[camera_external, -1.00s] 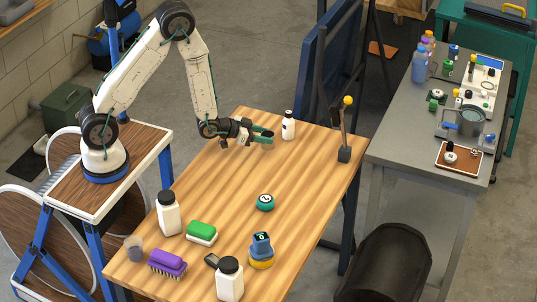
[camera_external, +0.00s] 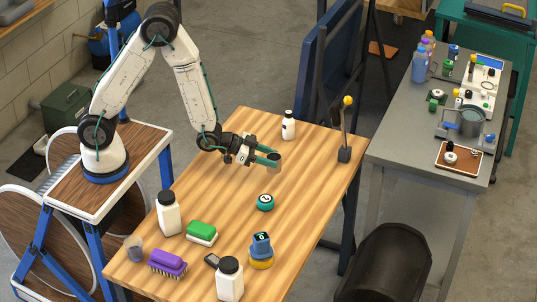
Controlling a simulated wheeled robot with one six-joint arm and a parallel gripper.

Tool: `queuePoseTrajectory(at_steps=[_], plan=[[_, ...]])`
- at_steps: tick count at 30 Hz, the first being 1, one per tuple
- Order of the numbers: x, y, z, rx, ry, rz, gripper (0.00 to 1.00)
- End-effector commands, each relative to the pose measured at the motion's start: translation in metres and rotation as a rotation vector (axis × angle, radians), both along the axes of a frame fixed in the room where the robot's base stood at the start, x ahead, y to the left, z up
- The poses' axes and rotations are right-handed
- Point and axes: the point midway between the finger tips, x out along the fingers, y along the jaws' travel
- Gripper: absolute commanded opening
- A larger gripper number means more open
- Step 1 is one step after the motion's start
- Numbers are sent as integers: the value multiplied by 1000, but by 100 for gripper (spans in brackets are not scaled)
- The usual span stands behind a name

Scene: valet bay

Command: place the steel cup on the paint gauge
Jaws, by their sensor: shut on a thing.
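My gripper (camera_external: 268,158), with green fingertips, is shut on a small grey, shiny cup, which I take for the steel cup (camera_external: 275,166). The fingers hide part of it, and it is held above the far half of the wooden table. The paint gauge (camera_external: 261,243), a blue block with a dark lit screen, is near the front right of the table, on or against a yellow round thing (camera_external: 261,261). My gripper is well beyond the gauge, apart from it.
A teal round item (camera_external: 265,202) lies between gripper and gauge. A white bottle (camera_external: 229,279) stands close in front of the gauge. Another bottle (camera_external: 168,213), a green brush (camera_external: 201,232), a purple brush (camera_external: 168,262) and a grey cup (camera_external: 134,248) are left. The table's middle is mostly clear.

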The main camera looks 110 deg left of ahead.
Motion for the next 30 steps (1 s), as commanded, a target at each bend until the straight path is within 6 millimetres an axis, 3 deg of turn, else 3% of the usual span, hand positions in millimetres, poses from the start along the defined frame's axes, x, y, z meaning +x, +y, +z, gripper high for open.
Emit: queuePoseTrajectory(at_steps=[1, 3, 9, 15, 21, 25, 30], plan=[[19, -24, 11, 2, -7, -28, 21], [38, -51, 23, 2, -6, -48, 21], [81, -135, 59, -1, -6, -76, 21], [105, -225, 94, -3, -5, -74, 21], [107, -301, 119, -3, -2, -34, 21], [104, -322, 126, -1, 1, 13, 21], [101, -314, 119, 2, 4, 104, 21]])
